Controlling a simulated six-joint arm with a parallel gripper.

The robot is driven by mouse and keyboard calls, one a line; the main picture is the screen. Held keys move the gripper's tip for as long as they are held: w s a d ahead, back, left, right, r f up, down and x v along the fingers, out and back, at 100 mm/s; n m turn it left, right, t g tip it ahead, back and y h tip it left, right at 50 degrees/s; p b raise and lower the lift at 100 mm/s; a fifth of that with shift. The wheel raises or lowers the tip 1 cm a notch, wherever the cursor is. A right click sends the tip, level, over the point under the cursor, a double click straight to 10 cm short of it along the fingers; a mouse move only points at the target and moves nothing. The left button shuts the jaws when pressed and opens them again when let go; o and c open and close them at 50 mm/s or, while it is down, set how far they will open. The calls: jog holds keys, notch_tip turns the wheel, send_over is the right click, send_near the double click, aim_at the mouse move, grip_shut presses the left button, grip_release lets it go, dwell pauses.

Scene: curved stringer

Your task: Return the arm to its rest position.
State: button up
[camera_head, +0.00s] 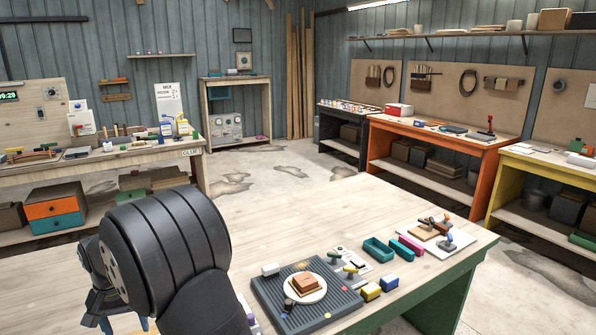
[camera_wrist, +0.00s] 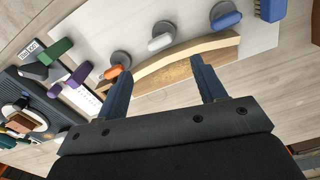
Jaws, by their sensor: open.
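My gripper (camera_wrist: 162,75) is open in the wrist view, its two blue fingers well apart. A curved wooden stringer (camera_wrist: 190,50) lies beyond the fingertips on a white board (camera_wrist: 258,45). Nothing is clasped between the fingers; whether a fingertip touches the stringer I cannot tell. Along the stringer's curved edge stand grey round posts with an orange handle (camera_wrist: 114,71), a white handle (camera_wrist: 160,41) and a blue handle (camera_wrist: 228,20). In the head view my gripper (camera_head: 122,322) is at the lower left, mostly cut off and partly behind my dark arm. The stringer is not seen there.
On the table (camera_head: 330,215) in the head view, a dark ribbed mat (camera_head: 335,312) bears a plate (camera_head: 318,294) with a brown block. Teal (camera_head: 378,249) and pink (camera_head: 411,246) trays and a small board (camera_head: 455,240) lie to its right. The table's middle and back are clear.

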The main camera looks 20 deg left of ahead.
notch_tip(320, 180, up, 9)
notch_tip(320, 180, down, 16)
jog(key=n, duration=0.8)
jog(key=shift+f+n, duration=0.1)
jog(key=shift+n, duration=0.3)
jog(key=shift+f+n, duration=0.4)
jog(key=shift+f, duration=0.2)
jog(key=o, duration=0.8)
jog(key=w+a+r+m, duration=0.1)
jog(key=w+r+m, duration=0.1)
jog(key=r+m, duration=0.35)
jog(key=w+a+r+m, duration=0.1)
jog(key=w+r+m, duration=0.1)
jog(key=r, duration=0.7)
notch_tip(320, 180, down, 10)
jog(key=shift+r, duration=0.1)
jog(key=shift+r, duration=0.1)
notch_tip(320, 180, up, 10)
